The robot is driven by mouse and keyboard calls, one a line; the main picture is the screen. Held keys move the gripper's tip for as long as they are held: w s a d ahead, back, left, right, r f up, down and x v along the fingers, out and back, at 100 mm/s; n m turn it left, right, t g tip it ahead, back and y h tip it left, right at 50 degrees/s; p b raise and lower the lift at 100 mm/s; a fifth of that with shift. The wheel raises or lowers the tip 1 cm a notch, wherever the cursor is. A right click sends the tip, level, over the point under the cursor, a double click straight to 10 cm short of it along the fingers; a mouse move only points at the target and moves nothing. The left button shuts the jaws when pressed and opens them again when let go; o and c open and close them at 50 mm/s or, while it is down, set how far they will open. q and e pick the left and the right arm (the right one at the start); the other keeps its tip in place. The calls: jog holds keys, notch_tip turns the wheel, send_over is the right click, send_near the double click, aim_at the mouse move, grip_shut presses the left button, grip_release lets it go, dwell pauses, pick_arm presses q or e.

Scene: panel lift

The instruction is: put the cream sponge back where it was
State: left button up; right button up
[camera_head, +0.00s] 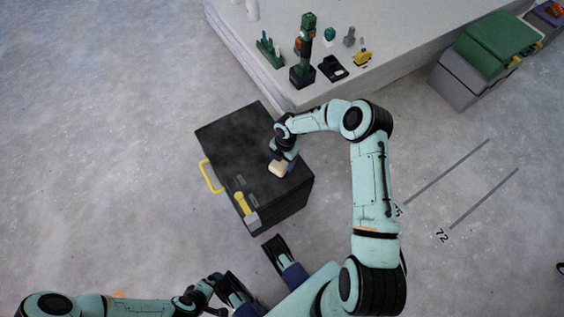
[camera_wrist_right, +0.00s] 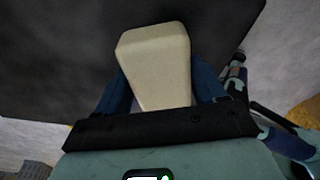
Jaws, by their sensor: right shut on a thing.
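The cream sponge (camera_head: 279,170) is a small pale block between the fingers of my right gripper (camera_head: 282,165). That gripper is shut on it, over the right part of the black box's top (camera_head: 235,140). In the right wrist view the sponge (camera_wrist_right: 155,60) sticks out beyond the blue fingers, with the dark box top behind it. I cannot tell whether the sponge touches the box. My left gripper (camera_head: 252,264) is low in the head view, in front of the box, with its fingers apart and nothing seen between them.
The box has a yellow handle (camera_head: 210,177) on its left side and a yellow item (camera_head: 243,205) on its top near the front. A pale platform (camera_head: 420,45) behind holds tools and small parts. A green-lidded grey bin (camera_head: 485,60) stands at right. Floor is clear at left.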

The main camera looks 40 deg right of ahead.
pick_arm(q)
jog(key=shift+w+a+f, duration=0.15)
jog(key=shift+w+f, duration=0.05)
jog(key=shift+w, duration=0.05)
pick_arm(e)
jog(key=shift+f, duration=0.65)
jog(key=shift+f, duration=0.1)
jog(key=o, duration=0.9)
pick_arm(q)
jog(key=shift+w, duration=0.1)
pick_arm(e)
jog(key=shift+o, duration=0.2)
